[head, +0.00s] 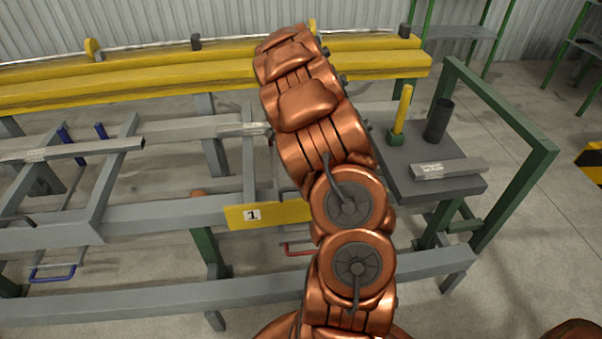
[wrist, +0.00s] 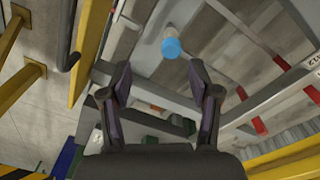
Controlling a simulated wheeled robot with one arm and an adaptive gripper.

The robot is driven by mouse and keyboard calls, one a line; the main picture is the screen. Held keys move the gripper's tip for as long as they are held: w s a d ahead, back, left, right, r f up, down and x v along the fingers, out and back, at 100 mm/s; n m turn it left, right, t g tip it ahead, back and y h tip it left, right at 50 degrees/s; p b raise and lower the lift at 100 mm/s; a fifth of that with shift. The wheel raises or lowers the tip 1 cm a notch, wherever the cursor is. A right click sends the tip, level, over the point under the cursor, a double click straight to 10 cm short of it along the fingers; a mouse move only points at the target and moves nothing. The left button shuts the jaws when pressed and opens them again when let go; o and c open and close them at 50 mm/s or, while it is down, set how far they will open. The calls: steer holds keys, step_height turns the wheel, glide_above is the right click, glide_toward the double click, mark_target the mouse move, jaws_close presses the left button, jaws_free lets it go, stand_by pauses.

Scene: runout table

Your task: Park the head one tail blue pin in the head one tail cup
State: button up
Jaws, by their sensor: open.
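My gripper (wrist: 160,80) is open and empty in the wrist view, its two dark fingers spread apart. A short cylinder with a bright blue end (wrist: 171,48) shows just beyond and between the fingertips; I cannot tell whether it is a pin or a cup. A yellow plate marked 1 (head: 237,217) is on the table's front rail. No cup is clearly identifiable. My arm hides the middle of the table and my gripper in the head view.
A grey side table (head: 395,176) at right holds a dark cylinder (head: 438,120), a green block with an upright yellow bar (head: 402,108) and a grey bar (head: 450,169). Yellow beams (head: 130,82) run along the back. Red pieces (wrist: 260,125) show at right in the wrist view.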

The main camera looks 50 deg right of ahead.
steer(key=shift+w+d+f+m, duration=0.2)
steer(key=shift+d+f, duration=0.15)
steer(key=shift+d, duration=0.2)
steer(key=shift+w+d+f+m, duration=0.2)
steer(key=shift+d+f, duration=0.1)
steer(key=shift+d, duration=0.25)
steer(key=shift+d+f+p, duration=0.25)
steer(key=shift+f+p, duration=0.05)
steer(key=shift+f, duration=0.2)
steer(key=shift+w+a+f+p, duration=0.15)
steer(key=shift+f+p, duration=0.15)
steer(key=shift+f, duration=1.55)
steer(key=shift+w+a+f+p, duration=0.15)
steer(key=shift+f+p, duration=0.15)
steer(key=shift+f, duration=1.5)
jaws_close()
